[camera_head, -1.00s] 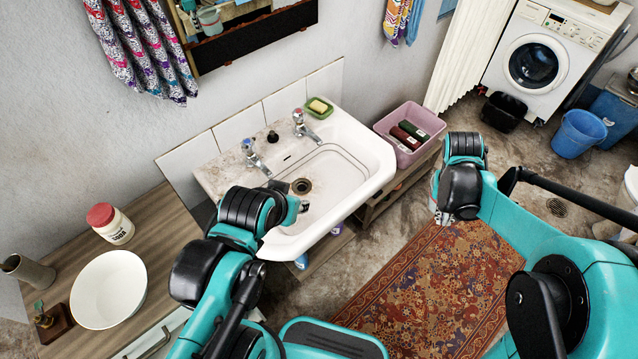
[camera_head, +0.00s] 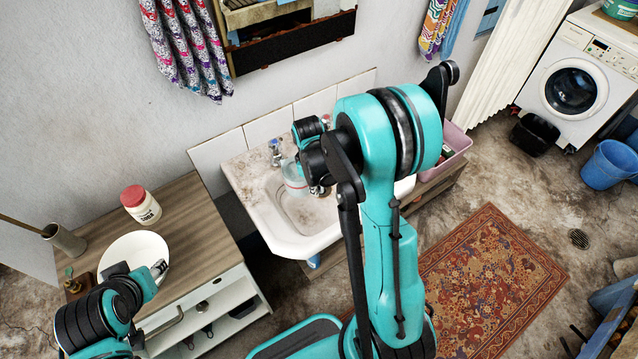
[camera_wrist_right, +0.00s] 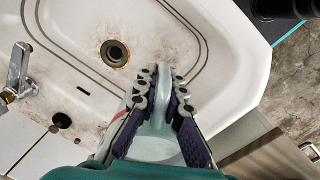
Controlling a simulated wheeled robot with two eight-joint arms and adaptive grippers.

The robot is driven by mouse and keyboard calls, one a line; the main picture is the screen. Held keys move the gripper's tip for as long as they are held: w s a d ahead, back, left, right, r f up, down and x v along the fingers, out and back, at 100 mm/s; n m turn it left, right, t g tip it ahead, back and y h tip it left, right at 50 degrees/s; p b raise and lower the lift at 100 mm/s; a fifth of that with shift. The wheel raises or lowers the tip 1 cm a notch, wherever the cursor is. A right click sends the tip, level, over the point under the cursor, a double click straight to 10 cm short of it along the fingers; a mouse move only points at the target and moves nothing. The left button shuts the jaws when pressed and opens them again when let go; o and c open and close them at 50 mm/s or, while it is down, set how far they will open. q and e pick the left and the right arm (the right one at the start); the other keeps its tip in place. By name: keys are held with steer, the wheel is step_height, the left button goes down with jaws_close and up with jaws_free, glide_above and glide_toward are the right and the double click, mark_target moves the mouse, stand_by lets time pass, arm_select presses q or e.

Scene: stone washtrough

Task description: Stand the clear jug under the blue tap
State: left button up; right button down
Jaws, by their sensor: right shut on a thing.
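The clear jug (camera_head: 294,179) is at the basin's left back part, close below and in front of the blue tap (camera_head: 277,153). My right gripper (camera_head: 317,188) is at the jug's right side. In the right wrist view, its two fingers (camera_wrist_right: 160,112) are shut on a pale see-through part of the jug (camera_wrist_right: 153,147). The arm hides part of the jug, and I cannot tell whether its base touches the basin.
The white basin (camera_head: 287,238) has a drain hole (camera_wrist_right: 115,53). Another tap (camera_wrist_right: 20,72) shows in the right wrist view. My right arm covers the basin's right side.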

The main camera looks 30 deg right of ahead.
steer(key=d+f+n, duration=0.1)
steer(key=s+d+f+n+p, duration=0.1)
steer(key=d, duration=0.1)
steer(key=shift+d+n, duration=0.1)
steer(key=shift+n, duration=0.3)
steer(key=f+b, duration=0.8)
steer(key=f, duration=0.1)
steer(key=f+b, duration=0.4)
steer(key=b, duration=0.1)
steer(key=shift+w+d+f, duration=0.1)
steer(key=shift+w+f, duration=0.15)
steer(key=shift+f, duration=0.1)
steer(key=shift+w+f, duration=0.2)
steer(key=shift+w, duration=0.35)
steer(key=shift+w+a+f+b, duration=0.1)
steer(key=shift+w+a+b, duration=0.1)
steer(key=shift+w, duration=0.85)
steer(key=shift+w+a+f+b, duration=0.1)
steer(key=shift+w+b, duration=0.1)
steer(key=shift+w, duration=0.8)
